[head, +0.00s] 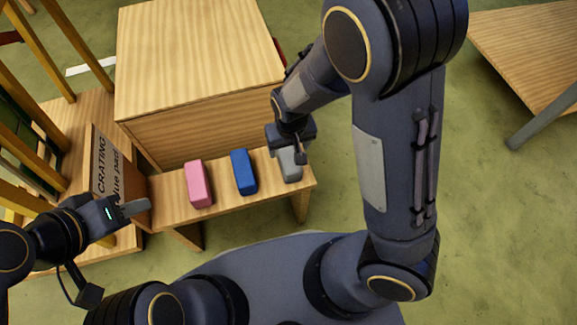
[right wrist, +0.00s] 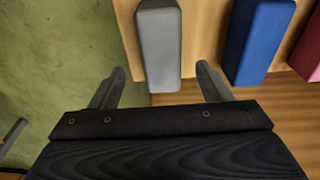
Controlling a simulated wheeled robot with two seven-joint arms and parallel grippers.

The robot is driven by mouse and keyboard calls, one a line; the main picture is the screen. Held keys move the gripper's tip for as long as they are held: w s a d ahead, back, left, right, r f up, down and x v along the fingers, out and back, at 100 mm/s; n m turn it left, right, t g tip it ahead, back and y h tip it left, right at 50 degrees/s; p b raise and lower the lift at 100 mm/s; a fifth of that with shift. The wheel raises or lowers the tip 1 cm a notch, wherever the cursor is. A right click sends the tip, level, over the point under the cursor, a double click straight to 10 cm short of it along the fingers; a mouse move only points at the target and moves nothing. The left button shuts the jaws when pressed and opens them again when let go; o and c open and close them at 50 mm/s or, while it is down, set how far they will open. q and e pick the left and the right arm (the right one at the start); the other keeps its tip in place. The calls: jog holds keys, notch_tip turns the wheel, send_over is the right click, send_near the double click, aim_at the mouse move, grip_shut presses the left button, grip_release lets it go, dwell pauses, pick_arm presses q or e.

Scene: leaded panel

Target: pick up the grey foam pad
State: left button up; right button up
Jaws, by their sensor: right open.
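The grey foam pad (head: 291,168) lies at the right end of a low wooden bench, partly hidden under my right gripper (head: 296,152) in the head view. In the right wrist view the grey pad (right wrist: 160,42) lies ahead, its near end between the two fingers of my right gripper (right wrist: 160,68). The fingers are spread wide, with a gap on both sides of the pad. My left gripper (head: 134,208) is at the left, beside the bench's left end, far from the pad. Its finger gap is not clear.
A blue block (head: 243,172) and a pink block (head: 198,184) lie left of the pad on the bench (head: 222,194). A large wooden box (head: 200,60) stands behind. A crating panel (head: 112,172) is at the left. Green floor is open at the right.

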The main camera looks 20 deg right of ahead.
aim_at(288, 154)
jog(key=f+b, duration=0.1)
jog(key=f, duration=0.1)
jog(key=f+b, duration=0.2)
jog(key=f, duration=0.1)
jog(key=f+b, duration=0.1)
jog(key=f, duration=0.1)
jog(key=shift+w+a+f, duration=0.1)
jog(key=shift+w+f, duration=0.15)
jog(key=shift+w, duration=0.1)
jog(key=shift+r, duration=0.1)
jog(key=c, duration=1.1)
jog(key=shift+o, duration=0.2)
